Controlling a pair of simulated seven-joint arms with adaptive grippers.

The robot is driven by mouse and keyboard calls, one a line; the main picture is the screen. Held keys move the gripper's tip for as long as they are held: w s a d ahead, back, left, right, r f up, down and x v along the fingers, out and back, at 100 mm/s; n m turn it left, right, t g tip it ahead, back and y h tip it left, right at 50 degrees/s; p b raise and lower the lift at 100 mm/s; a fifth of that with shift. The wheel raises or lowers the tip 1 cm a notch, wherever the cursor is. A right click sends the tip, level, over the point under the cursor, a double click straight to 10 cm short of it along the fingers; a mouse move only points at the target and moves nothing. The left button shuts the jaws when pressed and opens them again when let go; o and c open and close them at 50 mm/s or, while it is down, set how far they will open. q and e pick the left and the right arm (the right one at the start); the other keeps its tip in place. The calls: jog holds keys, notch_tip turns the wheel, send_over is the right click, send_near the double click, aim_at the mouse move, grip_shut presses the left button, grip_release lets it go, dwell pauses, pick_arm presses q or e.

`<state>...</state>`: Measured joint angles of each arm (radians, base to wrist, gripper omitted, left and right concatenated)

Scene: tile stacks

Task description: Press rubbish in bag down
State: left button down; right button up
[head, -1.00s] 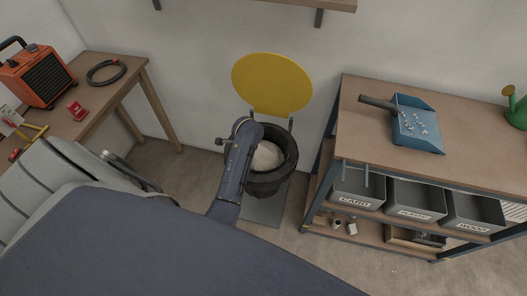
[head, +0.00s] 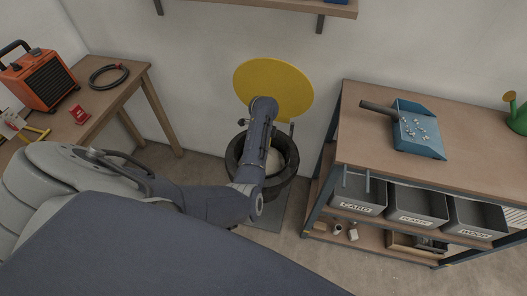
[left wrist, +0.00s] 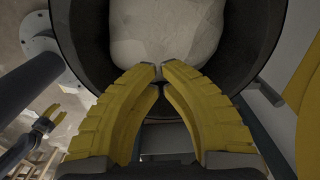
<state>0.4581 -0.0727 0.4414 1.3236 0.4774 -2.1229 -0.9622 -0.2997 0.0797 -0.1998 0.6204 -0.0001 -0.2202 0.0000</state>
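A black round bin (head: 284,178) stands on the floor between the two benches, its yellow lid (head: 290,82) raised against the wall. A pale, bulging rubbish bag (left wrist: 165,30) fills the bin's mouth in the left wrist view; in the head view my arm mostly covers it. My left gripper (left wrist: 160,73) is over the bin with its yellow fingertips together and nothing between them. The tips overlap the bag's near edge; I cannot tell if they touch it. The head view hides this gripper behind my arm. My right gripper (left wrist: 49,116) shows small in the left wrist view, fingers apart and empty.
A workbench (head: 450,160) at right bears a blue dustpan (head: 418,128), with grey labelled boxes (head: 357,193) below. A left table (head: 130,88) holds an orange heater (head: 38,80) and a coiled hose (head: 108,75). Bare floor lies between bin and workbench.

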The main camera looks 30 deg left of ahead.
pick_arm(q)
notch_tip(320, 180, down, 9)
jog(key=shift+f, duration=0.2)
dwell(0.3)
